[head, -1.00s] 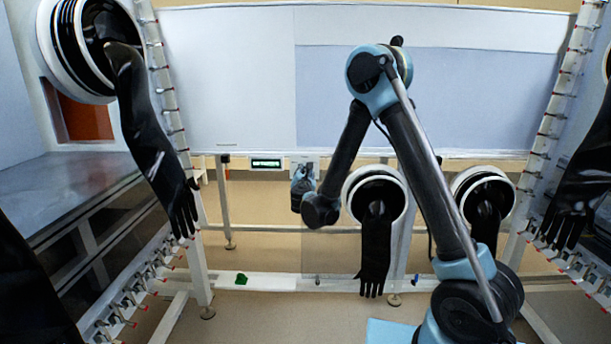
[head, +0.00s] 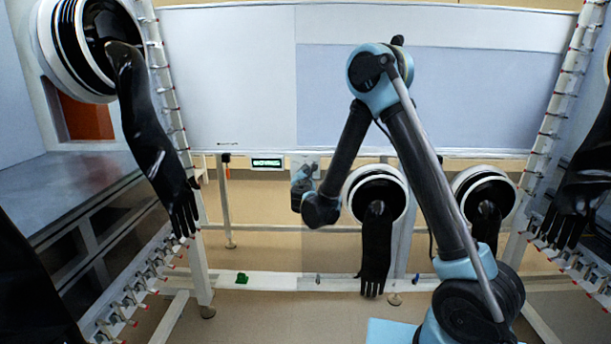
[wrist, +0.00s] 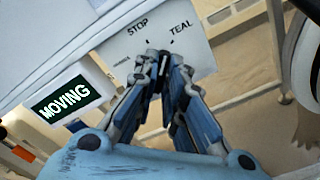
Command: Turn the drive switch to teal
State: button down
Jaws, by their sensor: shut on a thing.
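My gripper (wrist: 160,62) is shut at the white switch panel (wrist: 203,58) in the wrist view. Its fingertips close on the dark drive switch (wrist: 152,53), which they mostly hide. STOP is printed above the fingertips and TEAL to the upper right. A smaller label to the left is too small to read. I cannot tell which mark the switch points at. In the head view my gripper (head: 304,172) is small at the panel below the big white board.
Black gloves hang from round ports: one at the left (head: 160,150), two below the board (head: 376,245) (head: 487,222), and one at the right edge (head: 580,170). A rail (head: 290,283) runs low across the back, with a green object (head: 241,279) on it. Open floor lies in front.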

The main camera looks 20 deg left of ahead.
jog(key=shift+d+m, duration=0.15)
jog(key=shift+m, duration=1.55)
jog(key=shift+f, duration=0.1)
jog(key=c, duration=1.7)
grip_release()
jog(key=v, duration=1.2)
